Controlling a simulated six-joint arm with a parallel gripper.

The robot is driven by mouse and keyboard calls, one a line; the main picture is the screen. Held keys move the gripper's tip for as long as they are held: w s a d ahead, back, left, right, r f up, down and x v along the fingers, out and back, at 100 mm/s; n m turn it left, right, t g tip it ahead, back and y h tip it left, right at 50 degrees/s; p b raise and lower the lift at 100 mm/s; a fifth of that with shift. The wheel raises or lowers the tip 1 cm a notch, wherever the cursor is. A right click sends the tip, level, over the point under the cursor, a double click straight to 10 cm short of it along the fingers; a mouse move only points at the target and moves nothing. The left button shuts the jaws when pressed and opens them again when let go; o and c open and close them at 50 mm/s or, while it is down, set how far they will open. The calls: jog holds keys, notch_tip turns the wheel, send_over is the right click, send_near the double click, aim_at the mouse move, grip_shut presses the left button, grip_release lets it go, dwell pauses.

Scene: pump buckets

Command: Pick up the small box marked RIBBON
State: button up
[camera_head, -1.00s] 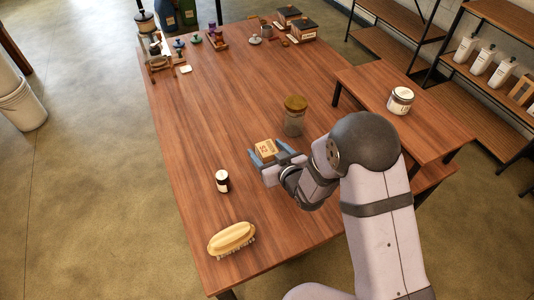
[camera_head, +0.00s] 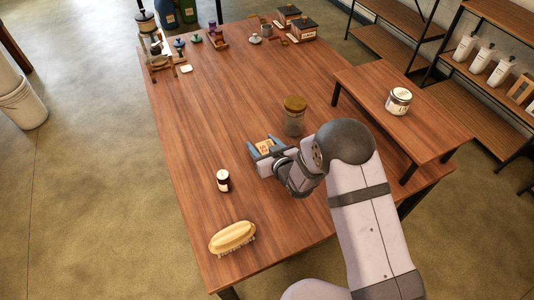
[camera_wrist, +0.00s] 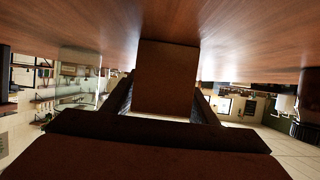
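The small box (camera_head: 265,147), tan with an orange label too small to read, is near the middle of the table between the fingers of my gripper (camera_head: 263,145). In the wrist view the box (camera_wrist: 166,80) is a dark shaded block, with one finger of my gripper (camera_wrist: 166,98) along each side. The fingers lie very close to its sides, but I cannot tell whether they press on it. The box appears at or very near the tabletop; any gap beneath it is unclear.
A lidded glass jar (camera_head: 293,116) stands close behind and right of the box. A small dark bottle (camera_head: 223,180) and a wooden brush (camera_head: 232,238) are nearer the front. A white jar (camera_head: 398,101) stands on the side bench (camera_head: 420,125). The table's centre-left (camera_head: 205,115) is clear.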

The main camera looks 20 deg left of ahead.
jog(key=c, duration=0.7)
jog(key=shift+o, duration=0.2)
jog(key=shift+r, duration=0.1)
notch_tip(320, 180, up, 10)
jog(key=b, duration=0.1)
